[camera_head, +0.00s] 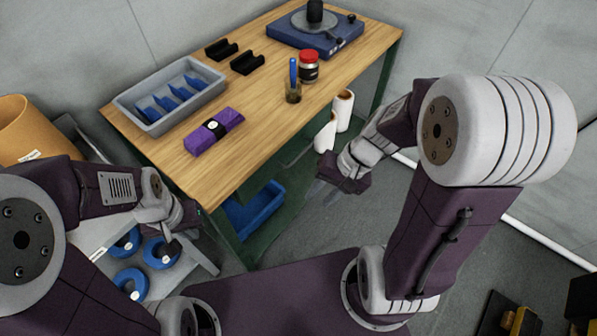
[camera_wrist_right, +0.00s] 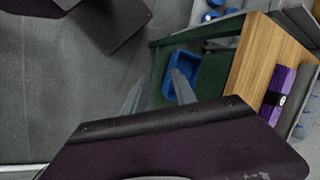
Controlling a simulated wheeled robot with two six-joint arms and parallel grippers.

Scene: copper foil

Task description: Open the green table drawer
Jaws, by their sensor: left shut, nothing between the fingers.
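The table has a wooden top (camera_head: 270,105) and a green frame (camera_head: 262,240). A green surface (camera_wrist_right: 211,75) shows beside the wooden top in the right wrist view. I cannot make out a drawer front or handle. My left gripper (camera_head: 174,238) is shut and empty, near the table's front left corner, above blue rings. My right gripper (camera_head: 334,188) is in front of the table's long side, low and apart from it. In the right wrist view its two fingers (camera_wrist_right: 158,92) stand apart with nothing held between them.
A blue bin (camera_head: 256,208) is under the table. Blue rings (camera_head: 128,283) lie on a pale surface at lower left. A grey tray (camera_head: 150,118), purple pack (camera_head: 212,131), red-lidded jar (camera_head: 309,66) and blue device (camera_head: 300,33) are on top. White rolls (camera_head: 343,108) stand beyond.

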